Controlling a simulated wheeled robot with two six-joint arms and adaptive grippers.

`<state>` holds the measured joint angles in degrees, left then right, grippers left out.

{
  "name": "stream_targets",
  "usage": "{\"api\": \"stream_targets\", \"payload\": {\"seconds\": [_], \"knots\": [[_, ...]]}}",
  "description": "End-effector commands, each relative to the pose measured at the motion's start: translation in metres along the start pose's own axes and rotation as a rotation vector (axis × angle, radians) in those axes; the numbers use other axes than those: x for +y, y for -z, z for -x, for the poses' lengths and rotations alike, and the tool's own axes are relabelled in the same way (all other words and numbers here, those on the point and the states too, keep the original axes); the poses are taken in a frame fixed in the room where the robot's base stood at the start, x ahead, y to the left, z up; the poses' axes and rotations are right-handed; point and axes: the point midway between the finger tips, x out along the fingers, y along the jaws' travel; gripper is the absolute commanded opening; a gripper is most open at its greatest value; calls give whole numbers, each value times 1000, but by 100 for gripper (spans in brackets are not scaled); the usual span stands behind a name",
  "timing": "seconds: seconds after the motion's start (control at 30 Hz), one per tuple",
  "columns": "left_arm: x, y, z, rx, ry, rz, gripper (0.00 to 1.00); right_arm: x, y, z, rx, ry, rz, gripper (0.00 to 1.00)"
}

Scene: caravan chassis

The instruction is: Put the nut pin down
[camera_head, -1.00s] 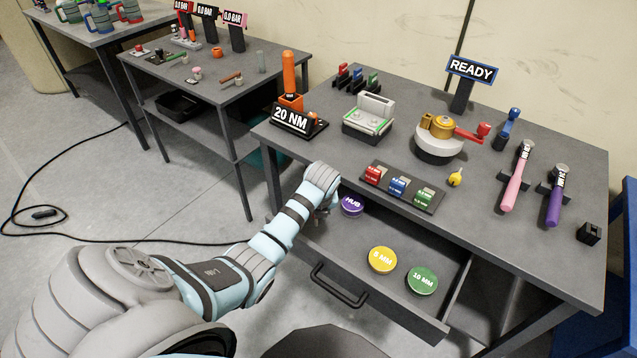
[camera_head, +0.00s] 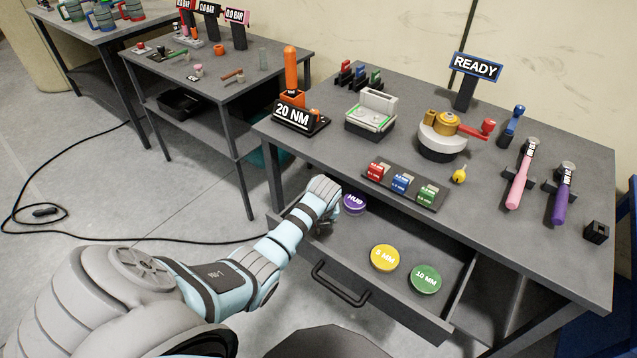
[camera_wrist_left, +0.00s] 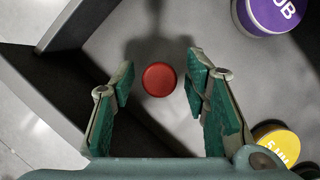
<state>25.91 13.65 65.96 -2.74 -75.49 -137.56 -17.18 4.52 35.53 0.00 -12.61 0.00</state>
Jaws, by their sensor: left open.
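My left gripper (camera_wrist_left: 160,88) is open over the pull-out drawer, its two green-padded fingers spread apart. A small red round piece (camera_wrist_left: 159,79), seen from above, is between the fingertips, with a gap on both sides. It looks like the nut pin, but its shape below the top is hidden. In the head view the left gripper (camera_head: 325,226) is low inside the left end of the drawer (camera_head: 408,318), mostly hidden by its own wrist. The red piece does not show there. My right gripper is not in view.
In the drawer are a purple HUB disc (camera_head: 354,203), a yellow disc (camera_head: 384,257) and a green 10 MM disc (camera_head: 425,279). The purple disc (camera_wrist_left: 268,14) is near the gripper in the wrist view. A red, blue and green block rack (camera_head: 402,186) stands on the tabletop above.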

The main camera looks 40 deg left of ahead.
Motion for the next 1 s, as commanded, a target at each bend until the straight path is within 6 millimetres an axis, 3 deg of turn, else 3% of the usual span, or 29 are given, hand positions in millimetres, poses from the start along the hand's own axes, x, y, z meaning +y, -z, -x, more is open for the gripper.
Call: {"api": "stream_targets", "payload": {"seconds": [0.13, 0.23, 0.5, 0.63, 1.0], "knots": [[0, -2, 4, -1, 0, 0, 42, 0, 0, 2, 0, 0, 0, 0], [0, -2, 19, -1, 1, -1, 42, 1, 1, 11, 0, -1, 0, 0], [0, -4, 91, -2, 1, 0, 42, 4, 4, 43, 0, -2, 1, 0], [-1, -3, 116, -1, 2, 0, 42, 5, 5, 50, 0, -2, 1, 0], [0, -1, 123, 0, 0, 0, 42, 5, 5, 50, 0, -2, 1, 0]]}}
